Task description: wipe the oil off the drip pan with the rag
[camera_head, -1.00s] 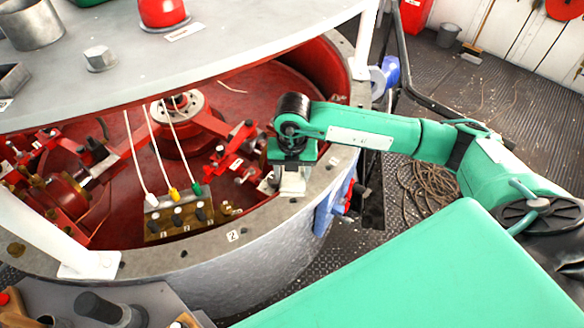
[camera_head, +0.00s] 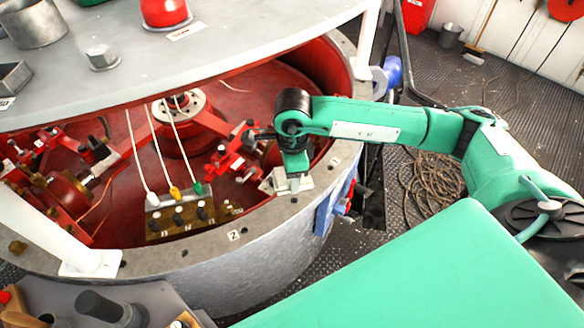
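My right gripper (camera_head: 292,176) reaches in from the right and points down at the near right rim of the red-lined drum. Its fingertips are small and partly hidden, so I cannot tell whether they are open or shut. A pale, flat thing (camera_head: 274,184) lies right under and beside the fingertips at the rim's inner edge. I cannot tell whether it is the drip pan, the rag or both together. No oil can be made out. My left gripper is not in view.
The round drum rim (camera_head: 209,248) curves around red machinery. A block with white, yellow and green plugged cables (camera_head: 180,216) stands left of my gripper. A grey upper plate (camera_head: 200,62) overhangs the drum. Coiled rope (camera_head: 432,178) lies on the deck.

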